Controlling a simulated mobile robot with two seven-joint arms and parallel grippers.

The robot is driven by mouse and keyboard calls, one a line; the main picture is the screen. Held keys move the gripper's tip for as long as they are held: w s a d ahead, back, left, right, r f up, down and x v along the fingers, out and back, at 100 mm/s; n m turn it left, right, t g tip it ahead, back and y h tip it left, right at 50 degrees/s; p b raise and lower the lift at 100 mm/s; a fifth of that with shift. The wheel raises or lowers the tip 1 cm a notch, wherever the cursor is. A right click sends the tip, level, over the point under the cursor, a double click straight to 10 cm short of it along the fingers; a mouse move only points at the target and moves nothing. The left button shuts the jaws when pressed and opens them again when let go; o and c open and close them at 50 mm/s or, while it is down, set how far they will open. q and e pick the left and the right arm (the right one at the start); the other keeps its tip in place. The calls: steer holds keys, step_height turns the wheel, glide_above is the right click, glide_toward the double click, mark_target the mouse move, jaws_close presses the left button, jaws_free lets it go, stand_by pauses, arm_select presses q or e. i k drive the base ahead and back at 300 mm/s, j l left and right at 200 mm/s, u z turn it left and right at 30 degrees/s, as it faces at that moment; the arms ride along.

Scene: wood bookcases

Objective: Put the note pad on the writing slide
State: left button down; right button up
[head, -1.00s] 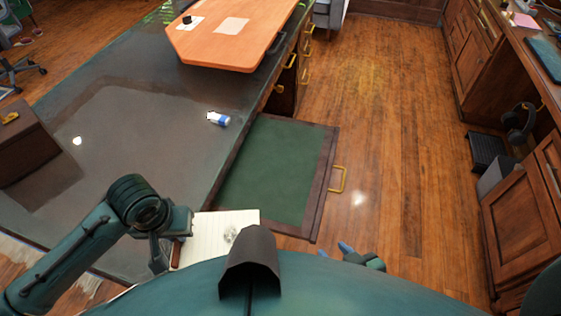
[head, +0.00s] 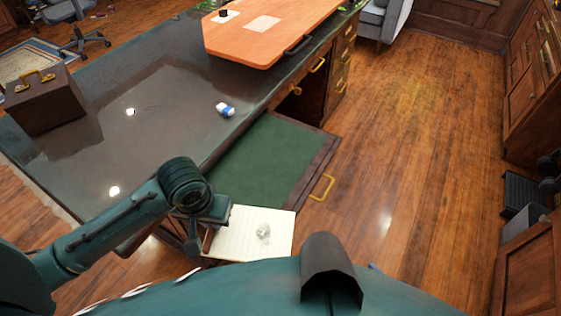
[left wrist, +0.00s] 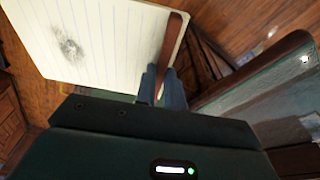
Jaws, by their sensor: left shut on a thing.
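My left gripper (head: 205,232) is shut on the left edge of the note pad (head: 252,228), a white lined pad with a grey smudge. In the left wrist view the fingers (left wrist: 164,86) clamp the brown bound edge of the pad (left wrist: 92,38). The writing slide (head: 262,160) is a green panel with a dark wood frame and a brass handle, pulled out from the desk. The pad appears just nearer to me than the slide's near edge; its height above the slide is unclear. Only a small blue tip, likely of my right gripper (head: 373,266), shows.
The dark desk top (head: 150,95) lies left of the slide, with a blue-and-white item (head: 225,109) near its edge. A brown case (head: 45,105) stands at its left. An orange board (head: 275,35) is at the far end. Wooden floor (head: 410,130) is open to the right.

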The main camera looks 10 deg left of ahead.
mark_target(272, 163)
steer(key=l, duration=0.85)
steer(key=i+l, duration=0.1)
steer(key=i, duration=0.85)
